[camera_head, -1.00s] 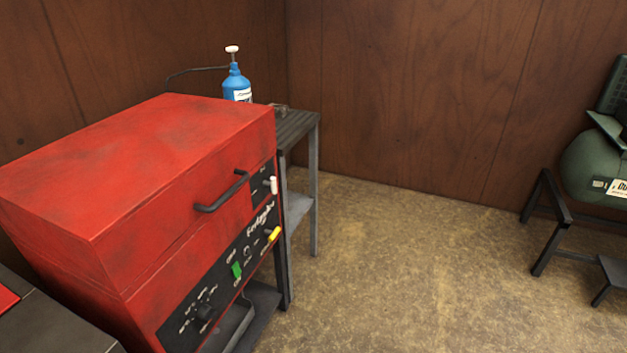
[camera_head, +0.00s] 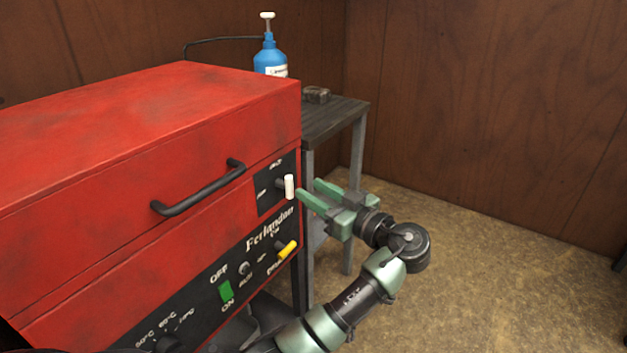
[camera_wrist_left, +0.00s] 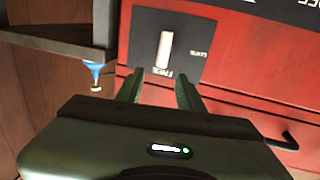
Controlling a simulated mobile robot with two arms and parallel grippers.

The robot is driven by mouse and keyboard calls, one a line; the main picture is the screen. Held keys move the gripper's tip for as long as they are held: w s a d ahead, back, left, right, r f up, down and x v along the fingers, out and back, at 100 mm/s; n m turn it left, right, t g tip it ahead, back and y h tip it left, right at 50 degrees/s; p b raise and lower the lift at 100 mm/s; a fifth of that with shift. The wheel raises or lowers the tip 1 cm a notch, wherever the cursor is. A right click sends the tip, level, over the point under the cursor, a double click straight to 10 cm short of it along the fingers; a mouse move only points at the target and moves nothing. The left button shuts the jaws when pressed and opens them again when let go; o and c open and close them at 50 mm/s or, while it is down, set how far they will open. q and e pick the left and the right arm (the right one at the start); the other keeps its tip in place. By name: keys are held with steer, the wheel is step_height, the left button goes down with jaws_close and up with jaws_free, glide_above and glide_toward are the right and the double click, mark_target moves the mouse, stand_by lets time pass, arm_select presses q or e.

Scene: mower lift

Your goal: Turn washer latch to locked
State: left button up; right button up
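The red washer (camera_head: 130,130) stands at the left with its lid down. Its latch is a white upright lever (camera_head: 289,186) on a small black plate at the right end of the front. In the left wrist view the white lever (camera_wrist_left: 163,50) lies ahead of the fingers, just beyond their tips. My left gripper (camera_head: 310,194) is open, its two green fingers pointing at the lever from the right, with nothing between them. Whether a finger touches the lever cannot be told. My right gripper is not in view.
A black handle (camera_head: 200,190) juts out from the lid left of the latch. A yellow lever (camera_head: 287,250) and a green switch (camera_head: 226,291) sit lower on the panel. A side table (camera_head: 335,122) with a blue bottle (camera_head: 270,62) stands behind.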

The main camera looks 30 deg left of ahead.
mark_target(292, 179)
arm_select(q)
steer(key=x, duration=0.7)
steer(key=shift+s, duration=0.15)
jaws_close()
